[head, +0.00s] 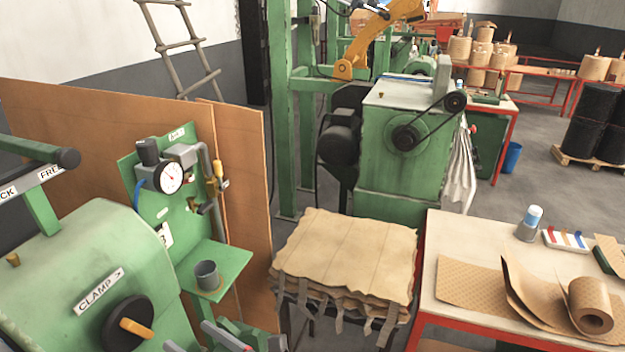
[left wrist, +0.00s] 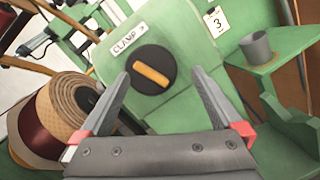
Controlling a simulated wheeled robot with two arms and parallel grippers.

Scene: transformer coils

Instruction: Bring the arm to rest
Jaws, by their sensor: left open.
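My left gripper (head: 188,335) is at the bottom edge of the head view, in front of the green machine and just right of its clamp knob (head: 130,325). Only parts of its grey fingers show there. In the left wrist view the gripper (left wrist: 159,74) is open, with its two fingers wide apart and nothing between them. Beyond the fingers, the black clamp knob (left wrist: 151,69) with its orange handle shows, turned diagonally below the CLAMP label. I cannot tell the exact gap, but the fingers appear apart from it. My right gripper is in neither view.
A green shelf (head: 222,278) with a grey cup (head: 207,275) is close by, under a gauge (head: 169,178). A coil (left wrist: 55,115) is at left in the wrist view. A stack of tan sheets (head: 345,250) and a worktable (head: 450,240) are to the right.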

